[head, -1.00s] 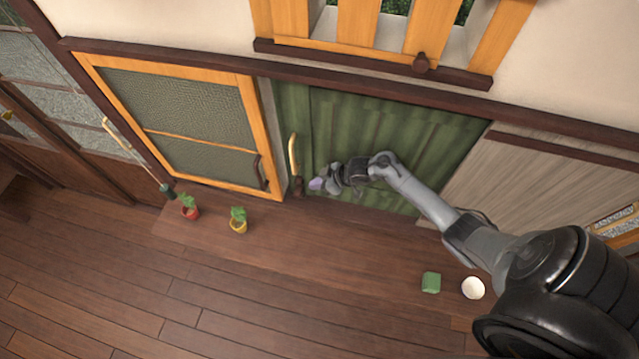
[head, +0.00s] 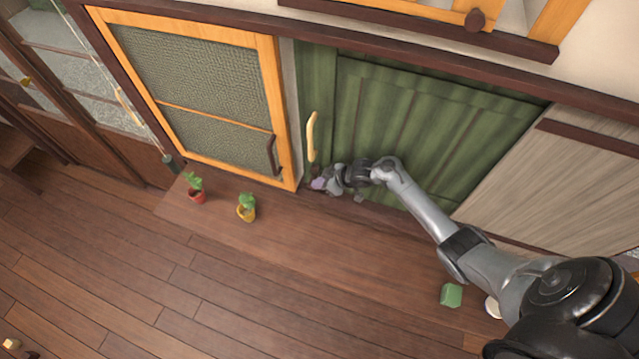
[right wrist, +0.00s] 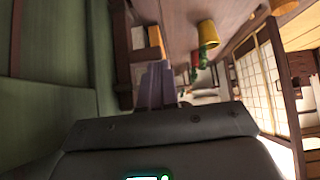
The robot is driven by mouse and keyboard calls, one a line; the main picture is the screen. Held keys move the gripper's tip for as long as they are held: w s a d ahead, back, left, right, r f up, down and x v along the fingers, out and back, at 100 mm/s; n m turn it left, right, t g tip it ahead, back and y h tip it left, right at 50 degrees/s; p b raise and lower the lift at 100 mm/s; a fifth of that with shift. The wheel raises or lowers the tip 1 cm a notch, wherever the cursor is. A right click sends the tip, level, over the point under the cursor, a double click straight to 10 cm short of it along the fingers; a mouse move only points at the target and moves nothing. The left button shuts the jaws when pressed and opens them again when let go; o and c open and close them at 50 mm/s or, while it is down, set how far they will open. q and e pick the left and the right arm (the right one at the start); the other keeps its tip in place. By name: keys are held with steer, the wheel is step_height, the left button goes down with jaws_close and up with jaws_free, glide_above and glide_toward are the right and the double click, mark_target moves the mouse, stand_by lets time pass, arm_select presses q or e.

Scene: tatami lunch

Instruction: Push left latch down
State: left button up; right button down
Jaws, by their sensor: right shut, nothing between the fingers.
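The green door panels (head: 400,110) stand in the wall, with a long yellow handle (head: 312,137) on their left part. In the head view, a small dark brown piece (head: 318,171) shows just below the handle, beside my right gripper; I cannot tell if it is the left latch, and my gripper hides much of that spot. My right gripper (head: 320,184) is low at the panels' left edge, shut and empty. In the right wrist view its pale purple fingers (right wrist: 156,86) are together, with green panel on the left. Contact with a latch cannot be made out. My left gripper is out of view.
A yellow-framed door (head: 280,100) stands left of the green panels. A red-potted plant (head: 196,194) and a yellow-potted plant (head: 246,211) stand on the wooden floor (head: 220,280) at left. A green block (head: 451,294) lies near my right arm. The middle floor is clear.

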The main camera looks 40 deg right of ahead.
steer(key=shift+f, duration=0.15)
step_height(320, 180, down, 4)
steer(key=b, duration=0.2)
steer(key=shift+b, duration=0.4)
steer(key=shift+r, duration=0.25)
steer(key=w+a+r+p+v, duration=0.1)
steer(key=r+p+v, duration=0.1)
steer(key=p+v, duration=1)
steer(key=shift+d+r+p, duration=0.15)
steer(key=shift+r+p, duration=0.05)
steer(key=shift+p, duration=0.35)
